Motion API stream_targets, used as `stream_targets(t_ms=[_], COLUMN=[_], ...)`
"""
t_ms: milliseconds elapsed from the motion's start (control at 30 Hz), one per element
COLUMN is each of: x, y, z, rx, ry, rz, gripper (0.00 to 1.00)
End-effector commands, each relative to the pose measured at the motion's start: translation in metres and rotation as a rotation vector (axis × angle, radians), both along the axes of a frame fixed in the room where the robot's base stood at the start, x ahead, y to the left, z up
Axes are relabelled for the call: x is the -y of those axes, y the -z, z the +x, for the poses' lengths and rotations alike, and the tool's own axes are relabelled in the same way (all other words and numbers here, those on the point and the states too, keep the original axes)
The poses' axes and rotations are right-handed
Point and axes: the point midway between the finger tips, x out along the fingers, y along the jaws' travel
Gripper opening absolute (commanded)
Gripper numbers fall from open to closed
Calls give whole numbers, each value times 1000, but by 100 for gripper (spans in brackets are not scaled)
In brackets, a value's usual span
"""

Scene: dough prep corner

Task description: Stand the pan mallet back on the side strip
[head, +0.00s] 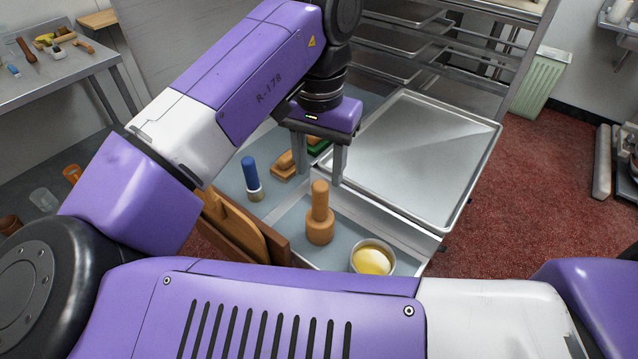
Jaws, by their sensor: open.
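The pan mallet, which I take to be the wooden piece with a wide round head and a handle (320,216), stands upright, head down and handle up, on the grey-blue strip (290,229) beside the metal tray. My gripper (318,170) points down at the top of the handle. Its two fingers are apart, one to each side of the handle in the picture. Nothing is held between them. I cannot tell whether the fingertips reach down past the handle's top.
A bowl of yellow contents (373,258) stands just right of the mallet. A blue-handled tool (251,177) and wooden pieces (285,167) stand behind, to the left. A large metal tray (430,150) lies to the right. Wooden boards (237,222) lean at the left edge.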

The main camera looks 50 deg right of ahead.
Motion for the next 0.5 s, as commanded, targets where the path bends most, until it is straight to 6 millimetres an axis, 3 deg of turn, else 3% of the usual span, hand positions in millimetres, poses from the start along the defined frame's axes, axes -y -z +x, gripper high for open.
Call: stream_targets(t_ms=[200,500], x=[0,0], y=[-36,-50], z=[1,0], rx=[1,-1], ry=[0,0], rz=[0,1], gripper=[49,49])
